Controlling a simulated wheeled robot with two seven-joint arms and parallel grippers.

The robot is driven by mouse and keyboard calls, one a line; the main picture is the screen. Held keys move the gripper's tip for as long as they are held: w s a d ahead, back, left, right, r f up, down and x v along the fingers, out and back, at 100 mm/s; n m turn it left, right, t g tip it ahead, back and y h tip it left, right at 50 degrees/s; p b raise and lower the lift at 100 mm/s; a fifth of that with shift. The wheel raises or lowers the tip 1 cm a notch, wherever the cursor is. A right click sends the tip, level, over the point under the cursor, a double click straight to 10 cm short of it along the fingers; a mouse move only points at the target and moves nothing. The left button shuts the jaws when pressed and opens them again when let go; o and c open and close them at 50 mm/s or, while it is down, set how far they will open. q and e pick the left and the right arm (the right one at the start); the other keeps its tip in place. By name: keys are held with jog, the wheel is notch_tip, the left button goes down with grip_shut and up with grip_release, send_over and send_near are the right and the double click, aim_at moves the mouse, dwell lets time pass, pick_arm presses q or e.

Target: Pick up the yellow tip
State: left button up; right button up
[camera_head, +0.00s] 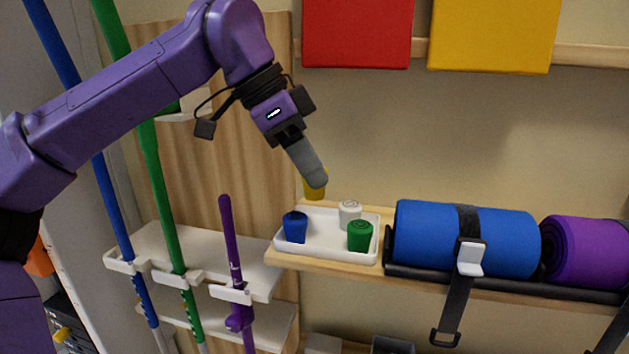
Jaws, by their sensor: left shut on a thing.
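The yellow tip (315,192) is at the end of my left gripper (314,180), above the back of a white tray (325,252). My left gripper is shut on it, and the grey fingers hide its upper part. The tip appears raised clear of the tray. The tray holds a blue tip (295,227), a white tip (349,213) and a green tip (360,236), all standing. My right gripper is not in view.
The tray sits on a wooden shelf (345,268). A strapped blue roll (420,238) and a purple roll (590,254) lie to its right. Blue, green and purple poles (229,240) stand in white holders at left. Red (357,32) and yellow (494,32) pads hang above.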

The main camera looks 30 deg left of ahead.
pick_arm(q)
jog(key=s+d+b, duration=0.4)
jog(key=s+b, duration=0.1)
jog(key=s, duration=1)
jog(key=shift+s+b, duration=0.35)
jog(key=shift+b, duration=0.05)
jog(key=o, duration=0.3)
jog(key=c, duration=0.4)
jog(key=shift+c, duration=0.2)
